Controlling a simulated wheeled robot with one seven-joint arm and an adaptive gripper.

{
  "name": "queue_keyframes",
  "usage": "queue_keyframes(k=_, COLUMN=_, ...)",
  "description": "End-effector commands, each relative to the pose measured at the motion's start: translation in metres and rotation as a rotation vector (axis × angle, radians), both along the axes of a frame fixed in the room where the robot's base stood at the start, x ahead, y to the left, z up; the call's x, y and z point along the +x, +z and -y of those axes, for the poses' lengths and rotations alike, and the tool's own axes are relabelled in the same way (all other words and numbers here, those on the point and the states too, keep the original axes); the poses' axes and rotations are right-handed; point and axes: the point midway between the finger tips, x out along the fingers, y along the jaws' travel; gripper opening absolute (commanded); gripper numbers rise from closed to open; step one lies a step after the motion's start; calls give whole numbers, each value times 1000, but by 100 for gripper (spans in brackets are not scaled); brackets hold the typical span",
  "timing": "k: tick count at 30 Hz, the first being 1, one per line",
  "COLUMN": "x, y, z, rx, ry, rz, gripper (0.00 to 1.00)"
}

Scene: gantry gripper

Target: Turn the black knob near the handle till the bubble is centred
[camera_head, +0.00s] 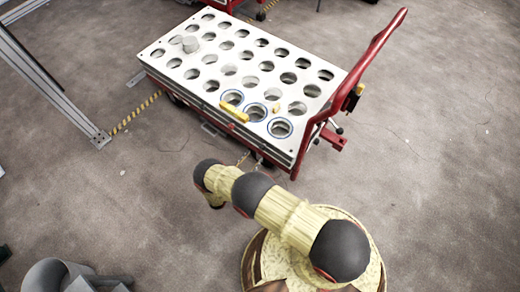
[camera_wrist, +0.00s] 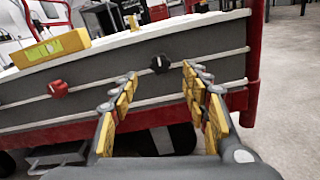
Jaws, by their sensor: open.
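The black knob (camera_wrist: 160,63) sits on the grey side of the cart, towards its red handle end, in the wrist view. My gripper (camera_wrist: 160,82) is open, with its yellow-padded fingers pointing at the cart side. The knob shows in the gap between the fingertips, beyond them; the fingers seem not to touch it. A yellow spirit level (camera_wrist: 52,47) lies on the cart top at the left; it also shows in the head view (camera_head: 234,112). Its bubble is too small to read. The red handle (camera_head: 375,60) rises at the cart's right end in the head view.
A red knob (camera_wrist: 58,88) is on the same side, left of the black one. The white cart top (camera_head: 160,58) has many round holes, some blue-rimmed near the front edge. A metal frame foot (camera_head: 100,140) stands left. The floor right of the cart is clear.

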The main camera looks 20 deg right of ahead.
Motion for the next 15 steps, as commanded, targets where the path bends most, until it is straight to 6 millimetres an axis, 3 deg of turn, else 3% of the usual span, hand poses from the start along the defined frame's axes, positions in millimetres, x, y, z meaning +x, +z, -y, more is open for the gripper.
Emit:
queue_keyframes(k=9, x=28, y=-2, z=40, rx=3, ry=-6, rz=0, gripper=46)
queue_keyframes(k=15, x=39, y=-1, z=55, rx=3, ry=-5, rz=-1, gripper=46)
